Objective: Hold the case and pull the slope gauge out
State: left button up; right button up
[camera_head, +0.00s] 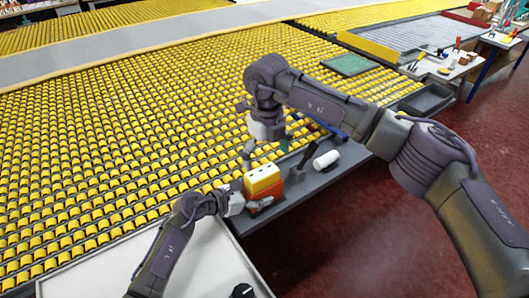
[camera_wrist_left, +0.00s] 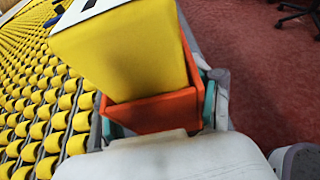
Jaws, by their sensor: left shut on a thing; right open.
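The orange case (camera_head: 264,193) stands on the grey edge of the roller bed, with the yellow slope gauge (camera_head: 262,175) sitting in it and rising above its rim. The gauge has a white top with dark marks. My left gripper (camera_head: 254,204) is shut on the case; in the left wrist view, teal finger pads flank the orange case (camera_wrist_left: 155,113) with the yellow gauge (camera_wrist_left: 125,50) standing in it. My right gripper (camera_head: 267,152) is open and empty above the gauge, pointing down, apart from it as far as I can tell.
A white cylinder (camera_head: 326,160) lies on the grey ledge right of the case. Yellow rollers (camera_head: 120,130) fill the area left and behind. A white table (camera_head: 195,268) is at the front left. A green mat (camera_head: 348,64) lies farther back. Red floor (camera_head: 350,230) is at the right.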

aim_at(266, 177)
notch_tip(266, 177, down, 10)
jog(key=shift+f, duration=0.1)
pick_arm(q)
jog(key=shift+f, duration=0.1)
pick_arm(e)
jog(key=c, duration=0.8)
jog(key=shift+r, duration=0.2)
jog(key=shift+r, duration=4.15)
pick_arm(q)
jog(key=o, duration=1.5)
jog(key=shift+c, duration=0.2)
